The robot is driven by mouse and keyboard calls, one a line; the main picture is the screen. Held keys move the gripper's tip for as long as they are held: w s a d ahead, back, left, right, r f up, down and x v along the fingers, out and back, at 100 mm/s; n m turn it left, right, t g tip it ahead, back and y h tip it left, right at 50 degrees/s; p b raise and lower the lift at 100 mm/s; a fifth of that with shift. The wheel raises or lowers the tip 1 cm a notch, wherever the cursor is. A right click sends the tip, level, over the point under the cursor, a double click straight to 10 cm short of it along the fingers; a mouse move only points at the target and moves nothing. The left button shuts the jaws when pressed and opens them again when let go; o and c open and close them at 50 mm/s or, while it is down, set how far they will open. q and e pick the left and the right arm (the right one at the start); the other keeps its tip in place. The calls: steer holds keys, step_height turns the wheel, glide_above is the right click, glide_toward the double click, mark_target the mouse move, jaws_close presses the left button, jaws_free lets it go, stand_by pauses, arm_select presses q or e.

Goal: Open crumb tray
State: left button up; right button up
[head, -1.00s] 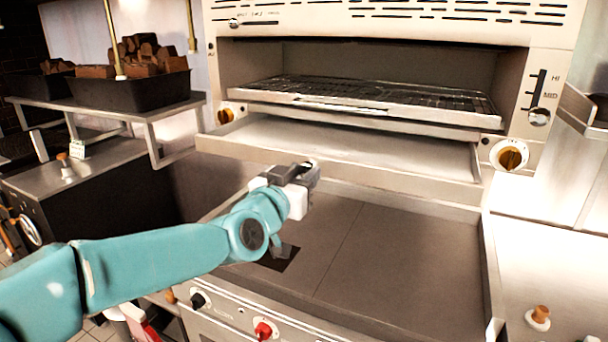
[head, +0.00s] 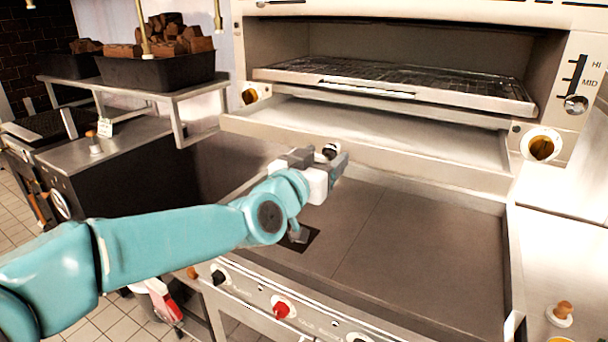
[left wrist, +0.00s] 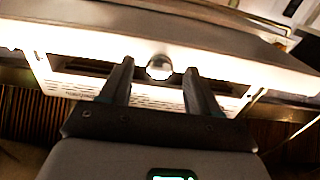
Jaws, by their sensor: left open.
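The crumb tray appears to be the wide, pale metal tray (head: 390,136) below the wire rack of the grill oven, with a raised lip along its front. A round shiny knob (head: 330,150) shows at the left part of this lip. My left gripper (head: 322,157) is open at the knob, pointing toward the oven. In the left wrist view the knob (left wrist: 159,67) sits between the two dark fingertips of the gripper (left wrist: 159,73), with gaps on both sides. Whether the knob is fully between the fingers in depth I cannot tell. My right gripper is not in view.
A dark flat griddle (head: 400,235) lies below my left arm, with a dark square opening near its front. The wire rack (head: 400,80) is above the tray. A shelf (head: 190,92) with a dark pan of brown blocks stands at the left. Dials flank the tray.

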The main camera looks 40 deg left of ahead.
arm_select(q)
steer(key=p+v, duration=0.2)
steer(key=v, duration=1.3)
steer(key=shift+s, duration=0.2)
steer(key=w+d+f+g+h, duration=0.2)
steer(key=w+d+f+g, duration=0.1)
steer(key=f, duration=0.7)
steer(key=w+d+f+m+g+h, duration=0.1)
steer(key=w+d+f+g+h, duration=0.15)
steer(key=f, duration=0.75)
steer(key=w+d+f+g+h, duration=0.1)
steer(key=w+d+f+g, duration=0.25)
steer(key=f, duration=0.65)
steer(key=s+d+f+g+h, duration=0.1)
steer(key=s+d+f+g, duration=0.3)
steer(key=f, duration=0.8)
steer(key=s+d+f+g+h, duration=0.2)
steer(key=s+d+f+g, duration=0.2)
steer(key=s+d+f, duration=0.4)
steer(key=s+f, duration=0.3)
steer(key=f, duration=0.1)
steer(key=shift+s+f, duration=0.35)
steer(key=shift+s, duration=0.05)
